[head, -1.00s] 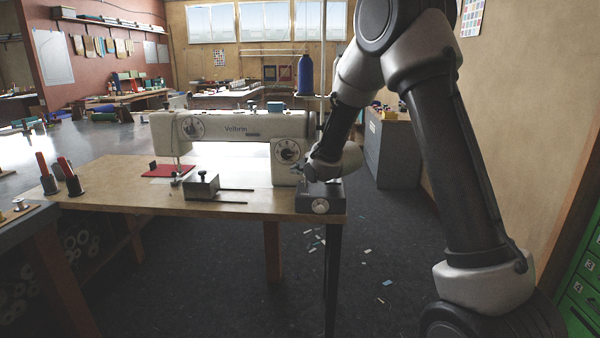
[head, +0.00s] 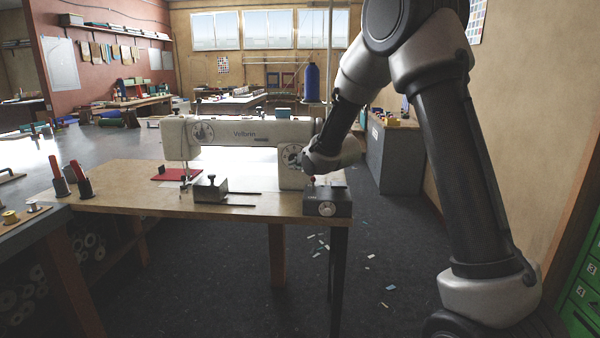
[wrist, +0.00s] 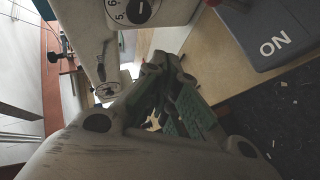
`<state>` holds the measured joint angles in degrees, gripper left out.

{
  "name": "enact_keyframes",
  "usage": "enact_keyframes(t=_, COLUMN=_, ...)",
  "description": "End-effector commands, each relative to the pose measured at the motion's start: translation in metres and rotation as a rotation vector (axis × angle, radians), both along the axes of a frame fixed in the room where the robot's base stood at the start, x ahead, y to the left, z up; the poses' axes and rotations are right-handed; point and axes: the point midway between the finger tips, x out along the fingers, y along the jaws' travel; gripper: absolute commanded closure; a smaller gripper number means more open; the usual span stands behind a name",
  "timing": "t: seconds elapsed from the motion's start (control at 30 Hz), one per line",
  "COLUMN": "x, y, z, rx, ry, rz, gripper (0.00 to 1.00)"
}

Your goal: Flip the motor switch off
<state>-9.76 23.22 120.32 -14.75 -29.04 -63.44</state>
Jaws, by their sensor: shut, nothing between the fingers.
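The motor switch (head: 327,207) is a dark grey box with a pale round emblem on its front, at the near right corner of the sewing table. A small red part (head: 312,181) shows just above it, below my wrist; most of the box's top is hard to make out. In the wrist view the box (wrist: 250,40) is at the upper right, with "ON" in white letters on its face. My gripper (wrist: 165,68) is shut and empty, left of and apart from the "ON" lettering in that view. In the head view my wrist hides the fingers.
The white sewing machine (head: 240,132) stands just left of the switch, close to my wrist. A small metal block (head: 211,188) and a red cloth (head: 172,174) lie on the table (head: 130,195). A blue thread cone (head: 312,83) stands behind. The floor right of the table has scattered scraps.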

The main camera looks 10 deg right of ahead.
Motion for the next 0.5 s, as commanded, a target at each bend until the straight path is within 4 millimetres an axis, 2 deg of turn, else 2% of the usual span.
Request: enact_keyframes(t=0.5, x=-0.058, y=-0.030, z=0.055, rx=0.000, ry=-0.001, rz=-0.003, gripper=1.00)
